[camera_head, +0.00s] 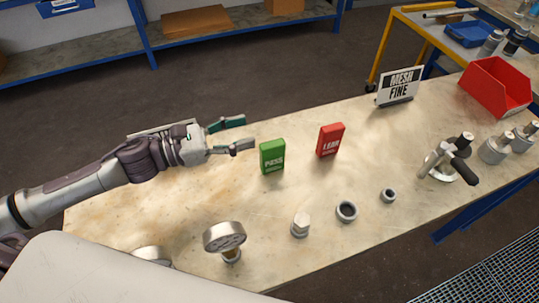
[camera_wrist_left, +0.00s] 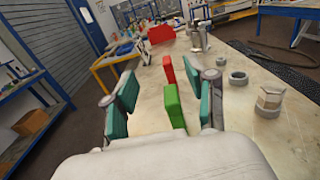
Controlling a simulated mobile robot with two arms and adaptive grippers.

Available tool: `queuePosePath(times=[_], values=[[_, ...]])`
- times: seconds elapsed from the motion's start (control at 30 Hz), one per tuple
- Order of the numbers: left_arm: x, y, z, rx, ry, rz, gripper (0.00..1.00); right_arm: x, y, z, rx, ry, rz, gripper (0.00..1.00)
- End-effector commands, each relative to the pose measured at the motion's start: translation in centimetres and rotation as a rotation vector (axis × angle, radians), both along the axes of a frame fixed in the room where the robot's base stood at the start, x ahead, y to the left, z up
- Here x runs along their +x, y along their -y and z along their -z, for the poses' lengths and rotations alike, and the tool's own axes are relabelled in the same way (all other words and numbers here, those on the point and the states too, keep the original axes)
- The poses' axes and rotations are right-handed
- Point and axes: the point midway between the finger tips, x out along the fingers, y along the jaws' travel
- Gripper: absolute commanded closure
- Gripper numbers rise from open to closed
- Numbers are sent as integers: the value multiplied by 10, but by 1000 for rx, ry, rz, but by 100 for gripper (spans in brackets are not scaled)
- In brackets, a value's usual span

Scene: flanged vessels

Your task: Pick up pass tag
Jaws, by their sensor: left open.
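The green pass tag (camera_head: 272,157) stands upright on the pale table, marked PASS. My left gripper (camera_head: 238,135) comes in from the left and is open, its fingertips just to the left of the tag and apart from it. In the left wrist view the green tag (camera_wrist_left: 174,106) stands ahead, between the lines of the two teal-padded fingers (camera_wrist_left: 156,108), nearer the right finger. Nothing is between the pads. A red tag marked LEAK (camera_head: 330,140) stands to the right of the green one, and shows behind it in the left wrist view (camera_wrist_left: 168,69). My right gripper is not in view.
A MESH FINE sign (camera_head: 399,87) and a red bin (camera_head: 497,86) stand toward the back right. A round flanged part (camera_head: 225,238), a hex fitting (camera_head: 300,224) and rings (camera_head: 346,211) line the front. A valve with a black handle (camera_head: 450,160) stands at right.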

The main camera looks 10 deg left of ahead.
Motion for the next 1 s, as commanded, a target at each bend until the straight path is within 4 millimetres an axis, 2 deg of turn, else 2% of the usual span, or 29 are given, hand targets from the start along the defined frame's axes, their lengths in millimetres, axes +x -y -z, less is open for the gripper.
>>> queuePosePath(times=[0.17,0.43,0.73,1.0], values=[[0,0,26,-4,-7,-3,44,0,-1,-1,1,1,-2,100],[0,0,81,-2,-5,-3,44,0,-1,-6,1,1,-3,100],[14,20,78,-1,2,0,44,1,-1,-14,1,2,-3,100],[37,55,78,-1,1,-1,44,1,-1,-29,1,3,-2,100]])
